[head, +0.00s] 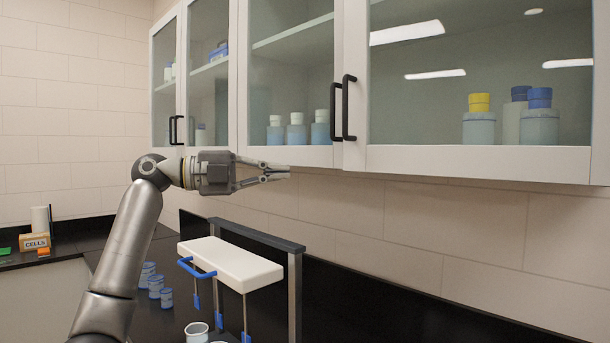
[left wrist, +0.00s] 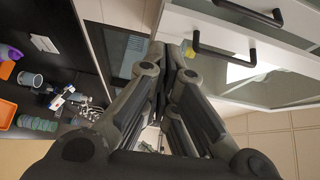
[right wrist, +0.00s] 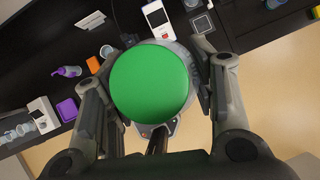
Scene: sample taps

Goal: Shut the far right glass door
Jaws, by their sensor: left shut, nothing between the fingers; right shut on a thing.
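The far right glass door (head: 470,160) is the large white-framed wall-cabinet door at the right of the head view, with a black bar handle (head: 349,107) at its left edge. Its lower edge runs at a different slant from the neighbouring door's, so it may be slightly ajar; I cannot tell the gap. My left gripper (head: 282,172) is shut and empty, below the neighbouring door and left of the handle, apart from it. The handle also shows in the left wrist view (left wrist: 225,50). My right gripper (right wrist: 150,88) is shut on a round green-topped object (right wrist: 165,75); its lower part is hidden.
The neighbouring glass door (head: 290,155) has its own black handle (head: 335,110). Bottles (head: 480,125) stand behind the glass. Below is a black counter with a white rack (head: 230,262) and blue-labelled jars (head: 155,284). Wall space under the far right door is clear.

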